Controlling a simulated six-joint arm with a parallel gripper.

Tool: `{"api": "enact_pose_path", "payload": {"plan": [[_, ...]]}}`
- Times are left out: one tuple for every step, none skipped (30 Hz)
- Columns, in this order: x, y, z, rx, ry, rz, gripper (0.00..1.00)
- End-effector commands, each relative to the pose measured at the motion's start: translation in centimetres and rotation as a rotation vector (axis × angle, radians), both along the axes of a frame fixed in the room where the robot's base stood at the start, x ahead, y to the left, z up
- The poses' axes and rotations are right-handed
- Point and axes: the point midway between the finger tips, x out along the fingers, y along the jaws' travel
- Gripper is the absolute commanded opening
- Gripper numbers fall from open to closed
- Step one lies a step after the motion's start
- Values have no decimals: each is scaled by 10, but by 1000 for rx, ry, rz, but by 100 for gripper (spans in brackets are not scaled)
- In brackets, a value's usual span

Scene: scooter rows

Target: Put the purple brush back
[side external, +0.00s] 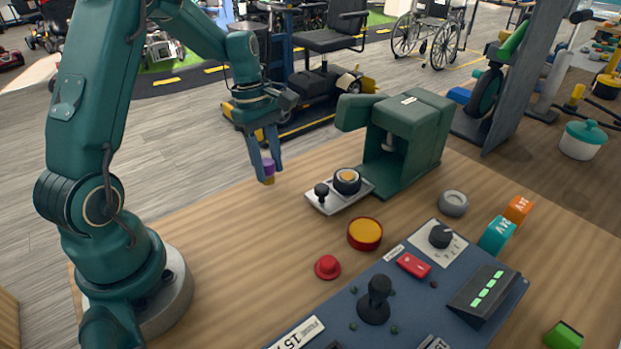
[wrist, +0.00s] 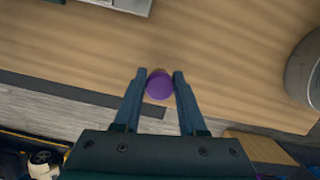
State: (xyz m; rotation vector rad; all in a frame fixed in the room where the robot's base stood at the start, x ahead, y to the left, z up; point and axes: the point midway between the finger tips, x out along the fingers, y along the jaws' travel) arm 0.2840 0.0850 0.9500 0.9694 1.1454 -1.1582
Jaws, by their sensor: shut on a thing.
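The purple brush (side external: 268,165) is a short cylinder with a purple top and a tan lower end. My gripper (side external: 268,174) is shut on it, with one finger on each side. It holds the brush above the table's far left edge, left of the green machine (side external: 425,125). In the wrist view the brush's round purple end (wrist: 159,84) shows between the two fingertips (wrist: 159,75). The brush's lower end is hidden there.
A pale plate (side external: 330,203) with a black knob and a round black holder stands before the machine. The table's left middle is clear.

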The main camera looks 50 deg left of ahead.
Motion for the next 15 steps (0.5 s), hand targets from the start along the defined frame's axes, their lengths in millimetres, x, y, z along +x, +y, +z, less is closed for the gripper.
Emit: {"api": "enact_pose_path", "payload": {"plan": [[-1, 0, -8, -4, 5, 1, 0], [-1, 0, -12, -4, 4, 2, 0], [-1, 0, -15, -3, 4, 2, 0], [0, 0, -17, -2, 2, 3, 0], [0, 0, -18, -1, 1, 2, 0], [0, 0, -19, -1, 0, 2, 0], [0, 0, -19, -1, 0, 2, 0], [0, 0, -19, -1, 0, 1, 0], [0, 1, -18, -1, 0, 1, 0], [0, 1, -18, 0, 0, 1, 0], [0, 1, -18, 0, 0, 1, 0], [0, 1, -18, 0, 0, 1, 0], [0, 1, -19, 0, 0, 1, 0], [0, 1, -19, -1, 0, 1, 0], [0, 0, -21, -1, 1, 1, 0]]}}
